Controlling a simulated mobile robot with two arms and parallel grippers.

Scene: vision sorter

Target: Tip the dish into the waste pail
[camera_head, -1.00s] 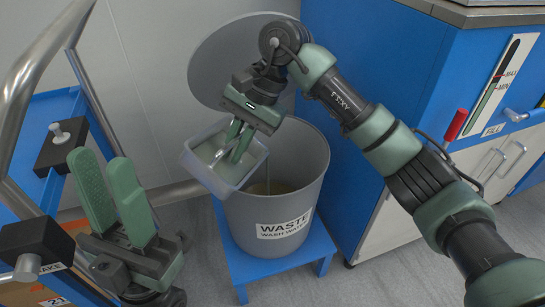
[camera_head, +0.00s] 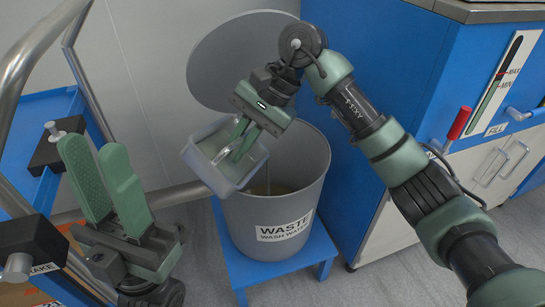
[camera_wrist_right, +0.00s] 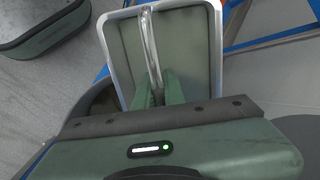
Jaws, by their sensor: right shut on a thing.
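The grey waste pail (camera_head: 270,215), labelled WASTE, stands open with murky liquid visible inside. The pale square dish (camera_head: 207,170) is tilted over the pail's left rim, its left part reaching outside the rim. My right gripper (camera_head: 238,148) is shut on the dish's metal bar handle; the bar also shows in the right wrist view (camera_wrist_right: 150,45). The dish (camera_wrist_right: 197,75) looks greenish inside there. A thin line below its right corner may be a trickle. My left gripper (camera_head: 92,148) is open and empty, left of the pail.
The pail stands on a blue stool (camera_head: 222,258), its grey lid (camera_head: 225,60) raised behind it. A blue cabinet (camera_head: 385,65) is close on the right. A metal-railed blue cart (camera_head: 40,115) is on the left, near my left gripper.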

